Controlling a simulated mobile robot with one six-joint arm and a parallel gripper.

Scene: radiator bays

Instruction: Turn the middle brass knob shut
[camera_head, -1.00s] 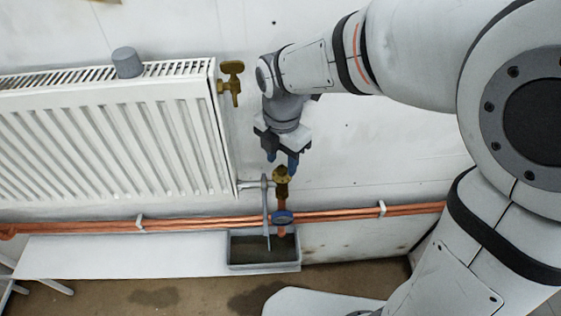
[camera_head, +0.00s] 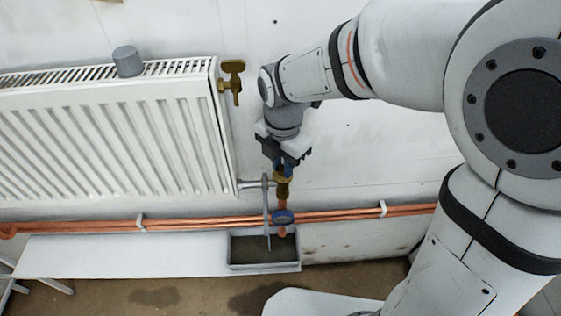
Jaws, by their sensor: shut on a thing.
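The middle brass knob (camera_head: 282,189) sits on the valve at the lower right of the radiator, above the copper pipes. Its top is partly hidden by my gripper. My gripper (camera_head: 284,170) points down from above, with its blue fingertips shut on the knob's top. How far the knob is turned cannot be told. Another brass valve (camera_head: 232,82) with a flat handle is at the radiator's upper right corner, apart from my gripper.
The white radiator (camera_head: 110,140) fills the left, with a grey cylinder (camera_head: 127,61) on top. Copper pipes (camera_head: 340,214) run along the wall. Wall to the right is clear.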

